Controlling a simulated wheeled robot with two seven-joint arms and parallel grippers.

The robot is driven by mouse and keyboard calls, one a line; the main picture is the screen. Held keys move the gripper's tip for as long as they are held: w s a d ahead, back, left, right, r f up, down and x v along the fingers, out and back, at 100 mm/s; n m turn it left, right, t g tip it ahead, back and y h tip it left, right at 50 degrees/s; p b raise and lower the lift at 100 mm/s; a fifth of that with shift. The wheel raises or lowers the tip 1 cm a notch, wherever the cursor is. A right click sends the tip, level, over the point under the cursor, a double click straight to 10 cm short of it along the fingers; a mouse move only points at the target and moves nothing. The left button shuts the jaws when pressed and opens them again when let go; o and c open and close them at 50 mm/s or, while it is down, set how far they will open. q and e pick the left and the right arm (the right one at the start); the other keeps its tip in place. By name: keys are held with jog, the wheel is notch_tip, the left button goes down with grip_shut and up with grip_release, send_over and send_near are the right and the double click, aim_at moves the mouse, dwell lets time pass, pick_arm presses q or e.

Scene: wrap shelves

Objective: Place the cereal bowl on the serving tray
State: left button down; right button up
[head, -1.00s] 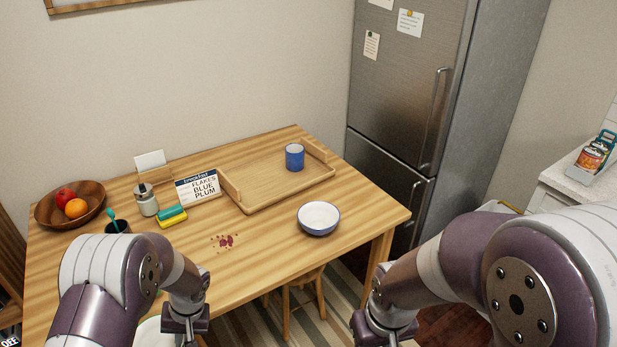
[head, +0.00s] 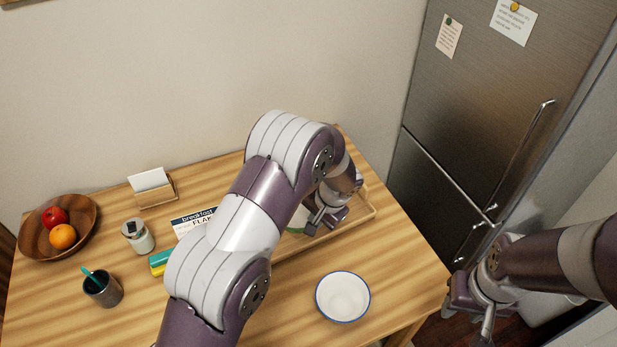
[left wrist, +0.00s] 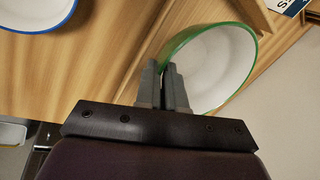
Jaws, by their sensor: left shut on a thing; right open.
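My left gripper (head: 322,222) is shut on the rim of a white bowl with a green rim (left wrist: 222,68); a sliver of that bowl (head: 297,218) shows beside my left arm in the head view. The bowl is at the wooden serving tray (head: 350,224); I cannot tell whether it rests on it or hangs above it. A white bowl with a blue rim (head: 343,297) stands on the table in front of the tray; it also shows in the left wrist view (left wrist: 36,12). My left arm hides much of the tray. My right gripper (head: 482,318) is open and empty, right of the table.
A breakfast card (head: 192,222), partly hidden, stands left of the tray. A sponge (head: 160,262), a jar (head: 137,236), a dark cup (head: 102,288), a fruit bowl (head: 30,240) and a note holder (head: 155,190) are further left. A fridge (head: 480,120) stands right of the table.

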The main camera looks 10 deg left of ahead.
aim_at(297, 217)
pick_arm(q)
jog(key=w+a+f, duration=0.1)
jog(key=a, duration=0.1)
jog(key=w+a+f+p, duration=0.1)
jog(key=a, duration=0.1)
jog(key=w+a+f+p, duration=0.1)
jog(key=a, duration=0.1)
jog(key=shift+w, duration=0.2)
jog(key=w+a+f, duration=0.1)
jog(key=w+a+f+p, duration=0.1)
jog(key=w+a+f, duration=0.1)
jog(key=shift+a+f, duration=0.15)
jog(key=shift+a, duration=0.15)
notch_tip(297, 217, down, 4)
jog(key=shift+s+r+p, duration=0.1)
jog(key=shift+r+p, duration=0.15)
jog(key=shift+p, duration=0.5)
jog(key=shift+f, duration=0.25)
jog(key=c, duration=1.7)
grip_release()
jog(key=shift+f, duration=0.1)
jog(key=o, duration=0.5)
jog(key=shift+c, duration=0.2)
